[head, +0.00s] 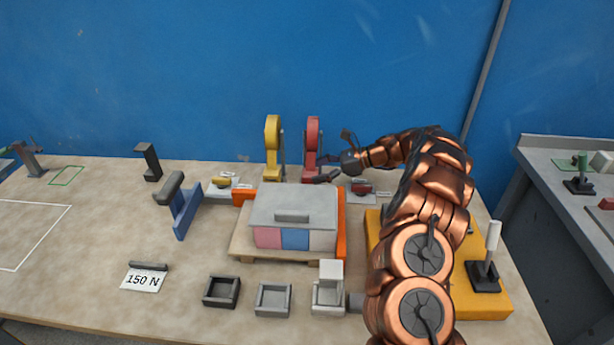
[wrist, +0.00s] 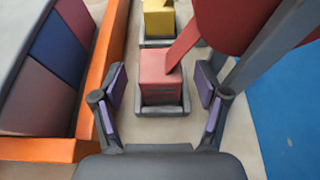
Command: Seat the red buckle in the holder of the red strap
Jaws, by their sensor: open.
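The red buckle (wrist: 160,75) is a red block at the lower end of a red strap (wrist: 185,42) in the wrist view. It sits inside the low grey rim of a holder (wrist: 163,109), looking upright. Whether it is fully down cannot be told. My gripper (wrist: 161,92) is open, with a purple-padded finger on each side of the buckle and gaps on both sides. In the head view my gripper (head: 326,168) is at the foot of the red strap reel (head: 313,135) and partly hides that spot.
A yellow reel (head: 272,140) stands left of the red one, its yellow block (wrist: 158,20) in a similar holder. A small red part (head: 361,186) lies on a labelled plate to the right.

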